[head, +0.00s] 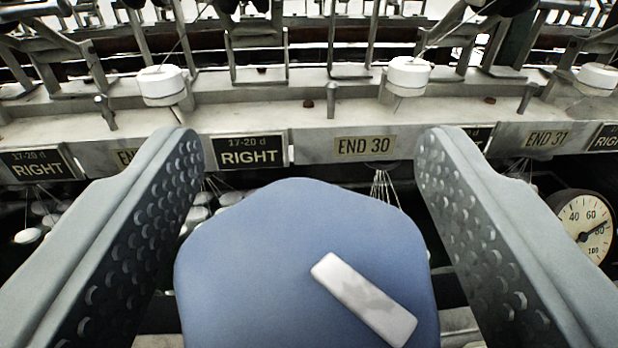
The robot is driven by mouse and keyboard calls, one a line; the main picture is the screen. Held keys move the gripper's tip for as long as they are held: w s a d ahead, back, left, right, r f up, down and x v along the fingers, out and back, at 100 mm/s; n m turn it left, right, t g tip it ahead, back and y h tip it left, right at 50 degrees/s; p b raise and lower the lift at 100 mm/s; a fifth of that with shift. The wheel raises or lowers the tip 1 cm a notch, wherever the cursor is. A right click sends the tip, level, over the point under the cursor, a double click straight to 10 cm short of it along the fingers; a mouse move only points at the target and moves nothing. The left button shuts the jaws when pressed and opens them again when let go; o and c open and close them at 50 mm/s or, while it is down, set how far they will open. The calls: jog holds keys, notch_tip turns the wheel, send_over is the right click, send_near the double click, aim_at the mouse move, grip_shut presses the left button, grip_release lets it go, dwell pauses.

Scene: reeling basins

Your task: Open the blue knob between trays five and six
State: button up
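A large blue knob (270,240) fills the lower middle of the head view, with a white bar (364,299) slanting down to the right across its face. My gripper (307,145) is open, with one grey dimpled finger on each side of the knob. Narrow dark gaps show beside parts of the knob, and I cannot tell whether either finger touches it. Nothing is seen clamped. The knob's lower edge and mounting are out of view. No tray numbers five or six are readable.
A pale ledge (250,121) runs across behind the knob, bearing white round caps (408,75) and metal pegs. A dial gauge (583,226) sits beyond the right finger. Metal frames stand behind.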

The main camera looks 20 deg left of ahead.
jog(key=v, duration=1.7)
jog(key=shift+s, duration=0.15)
